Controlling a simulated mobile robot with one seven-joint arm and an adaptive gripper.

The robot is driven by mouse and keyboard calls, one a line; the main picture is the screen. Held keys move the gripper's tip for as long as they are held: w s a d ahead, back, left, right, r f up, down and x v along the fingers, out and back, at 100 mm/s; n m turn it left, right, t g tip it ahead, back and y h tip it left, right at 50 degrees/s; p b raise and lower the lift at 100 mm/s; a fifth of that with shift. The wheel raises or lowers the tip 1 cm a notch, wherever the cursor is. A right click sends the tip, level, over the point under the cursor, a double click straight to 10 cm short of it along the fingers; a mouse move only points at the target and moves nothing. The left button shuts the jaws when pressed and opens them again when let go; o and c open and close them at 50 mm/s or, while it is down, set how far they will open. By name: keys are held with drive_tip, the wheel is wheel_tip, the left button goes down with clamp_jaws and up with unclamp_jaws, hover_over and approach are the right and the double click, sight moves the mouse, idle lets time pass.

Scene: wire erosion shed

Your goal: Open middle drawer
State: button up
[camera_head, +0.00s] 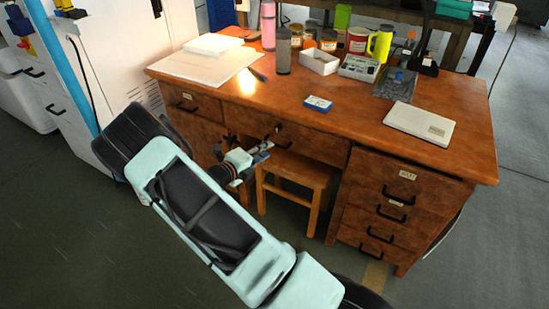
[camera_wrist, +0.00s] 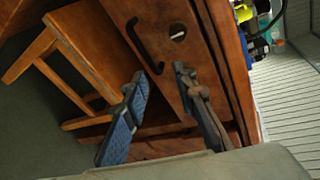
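The wooden desk's wide middle drawer (camera_head: 315,145) sits under the desktop, above a stool. It looks shut. Its dark handle shows in the wrist view (camera_wrist: 143,46), beside a pale round plate (camera_wrist: 177,32). My gripper (camera_head: 264,150) is just in front of this drawer, near the handle, which it partly hides in the head view. In the wrist view my gripper (camera_wrist: 161,75) has its two fingers apart, with blue pads visible. One end of the handle appears between the fingertips. I cannot tell whether they touch it.
A wooden stool (camera_head: 298,172) stands under the middle drawer. A left drawer (camera_head: 192,103) and a right stack of handled drawers (camera_head: 395,205) flank it. The desktop holds papers (camera_head: 210,62), a blue box (camera_head: 318,104), a white booklet (camera_head: 420,124) and several containers. A white cabinet (camera_head: 130,45) stands at left.

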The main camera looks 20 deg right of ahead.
sight(276, 145)
drive_tip(key=shift+w+d+f+n+t+b, duration=0.3)
drive_tip(key=shift+w+d+f+n+b, duration=0.35)
drive_tip(key=shift+w+d, duration=0.45)
drive_tip(key=shift+w+d+f+n+t+b, duration=0.3)
drive_tip(key=shift+w+d+f+n+b, duration=0.25)
drive_tip(key=shift+w+d+f, duration=0.5)
drive_tip(key=shift+w+d+f+n+t+b, duration=0.3)
drive_tip(key=shift+w+d+f+n+b, duration=0.25)
drive_tip(key=shift+w+d, duration=0.65)
drive_tip(key=shift+s, duration=0.15)
drive_tip(key=shift+c, duration=0.4)
clamp_jaws()
